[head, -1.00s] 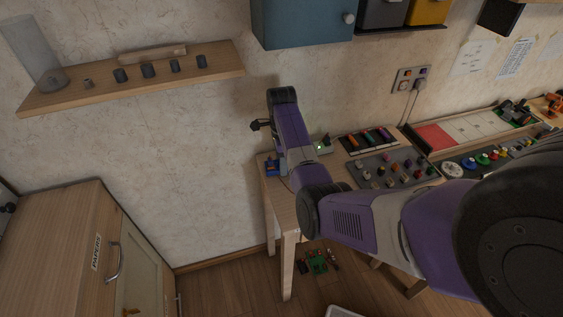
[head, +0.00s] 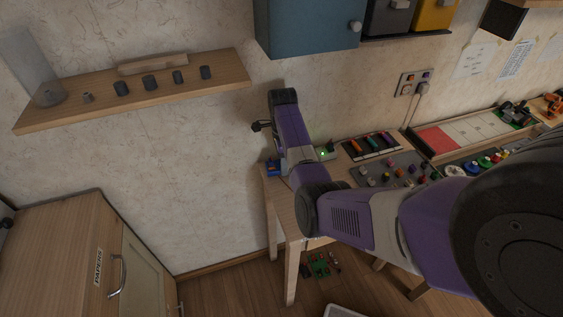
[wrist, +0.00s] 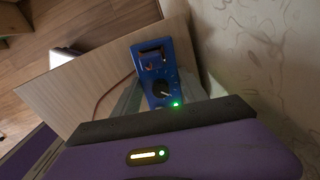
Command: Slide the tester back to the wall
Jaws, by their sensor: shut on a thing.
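The tester is a small blue box with a dark window and a black dial (wrist: 157,73). In the wrist view it lies on the pale wooden table, close to the wall at the right. In the head view, a blue piece of it (head: 273,167) shows at the table's left back corner, beside my purple arm. My gripper (wrist: 158,96) is shut on the tester. Grey fingers show beside its lower part, and my gripper's housing hides its near end. In the head view my arm hides the fingers.
The textured wall (wrist: 260,50) runs close beside the tester. A reddish cable (wrist: 107,88) lies on the table.

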